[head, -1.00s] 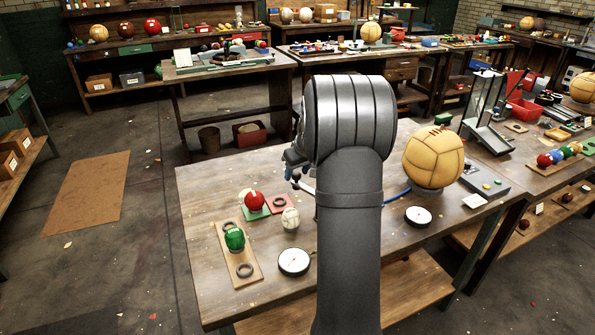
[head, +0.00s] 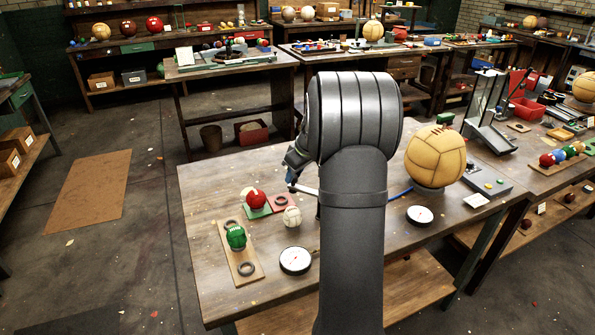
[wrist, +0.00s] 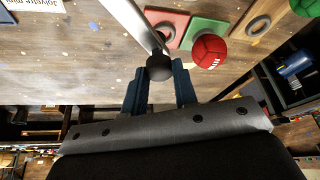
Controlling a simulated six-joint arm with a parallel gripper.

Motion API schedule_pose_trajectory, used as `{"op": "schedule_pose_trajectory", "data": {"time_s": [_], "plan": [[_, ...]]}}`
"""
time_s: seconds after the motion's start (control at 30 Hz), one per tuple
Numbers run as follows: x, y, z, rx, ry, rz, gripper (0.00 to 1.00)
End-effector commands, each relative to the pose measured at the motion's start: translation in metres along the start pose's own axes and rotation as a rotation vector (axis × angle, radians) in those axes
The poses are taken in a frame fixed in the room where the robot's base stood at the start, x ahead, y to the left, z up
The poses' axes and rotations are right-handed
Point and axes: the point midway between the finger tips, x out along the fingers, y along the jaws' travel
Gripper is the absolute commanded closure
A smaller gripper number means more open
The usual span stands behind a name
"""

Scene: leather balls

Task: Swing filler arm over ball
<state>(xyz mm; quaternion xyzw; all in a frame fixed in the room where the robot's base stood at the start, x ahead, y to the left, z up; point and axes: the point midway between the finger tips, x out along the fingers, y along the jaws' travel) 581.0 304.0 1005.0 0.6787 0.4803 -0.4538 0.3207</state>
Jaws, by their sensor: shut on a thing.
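In the wrist view my gripper (wrist: 160,74) is shut on the black knob (wrist: 160,66) at the end of a flat silver bar, the filler arm (wrist: 130,22). In the head view my gripper (head: 292,174) is partly behind my own arm. The bar (head: 304,190) shows as a short pale strip left of my arm, above the table. A large yellow laced ball (head: 435,157) sits at the right of the table, on the other side of my arm. My arm hides the bar's pivot end, so I cannot tell whether the bar lies over any ball.
A red ball (head: 256,198) sits on a green pad beside a red pad with a ring (head: 281,201). A white ball (head: 292,216), a green ball (head: 236,237) on a board and two dials (head: 295,261) (head: 420,215) stand nearby. The table's back left (head: 220,180) is clear.

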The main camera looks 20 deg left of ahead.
Motion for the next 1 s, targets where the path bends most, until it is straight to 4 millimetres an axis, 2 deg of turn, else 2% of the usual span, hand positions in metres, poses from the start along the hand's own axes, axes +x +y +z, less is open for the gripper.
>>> {"op": "schedule_pose_trajectory", "data": {"time_s": [0.5,1.0], "plan": [[-0.009,-0.037,0.019,-0.45,0.002,-0.185,1.0],[-0.018,-0.054,0.041,-0.752,0.001,-0.31,1.0]]}}
